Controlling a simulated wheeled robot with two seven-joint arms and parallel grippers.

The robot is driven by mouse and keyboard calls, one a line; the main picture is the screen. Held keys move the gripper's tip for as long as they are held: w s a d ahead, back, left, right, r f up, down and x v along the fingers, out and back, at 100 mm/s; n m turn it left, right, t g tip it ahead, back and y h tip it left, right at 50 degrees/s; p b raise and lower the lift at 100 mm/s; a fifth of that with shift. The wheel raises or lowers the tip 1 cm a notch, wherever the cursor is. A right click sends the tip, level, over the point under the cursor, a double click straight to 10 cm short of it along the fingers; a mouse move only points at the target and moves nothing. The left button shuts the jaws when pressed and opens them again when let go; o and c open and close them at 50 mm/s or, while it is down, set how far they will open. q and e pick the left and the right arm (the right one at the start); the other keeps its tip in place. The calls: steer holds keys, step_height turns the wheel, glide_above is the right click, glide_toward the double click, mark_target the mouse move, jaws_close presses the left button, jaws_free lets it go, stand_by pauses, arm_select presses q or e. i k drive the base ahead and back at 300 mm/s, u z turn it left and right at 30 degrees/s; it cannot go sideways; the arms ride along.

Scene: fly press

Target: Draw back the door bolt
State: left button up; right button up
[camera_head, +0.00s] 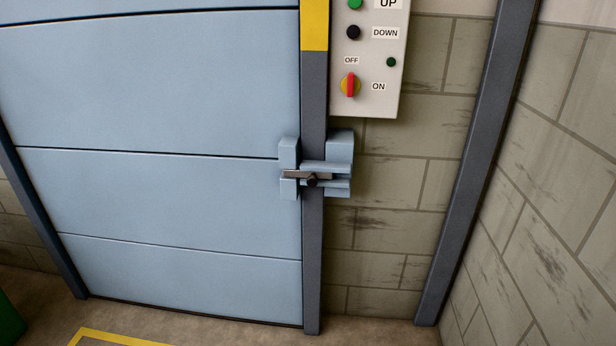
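The door bolt (294,175) is a grey metal bar with a dark knob (312,181), at the right edge of the light blue panelled door (170,190). It lies level across the dark grey door post (313,250). A blue bracket (340,150) on the right side and a smaller blue bracket (289,152) on the door hold it. The bar's left end shows in front of the door bracket. Neither of my grippers shows in the camera_head view.
A block wall (400,200) and a grey post (470,170) stand to the right. The floor in front has a yellow line (115,337).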

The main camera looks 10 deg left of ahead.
mark_target(313, 177)
steer(key=k, duration=0.65)
steer(key=u, duration=0.65)
steer(key=i, duration=1.35)
steer(key=z, duration=0.85)
steer(key=i, duration=0.3)
steer(key=z, duration=0.35)
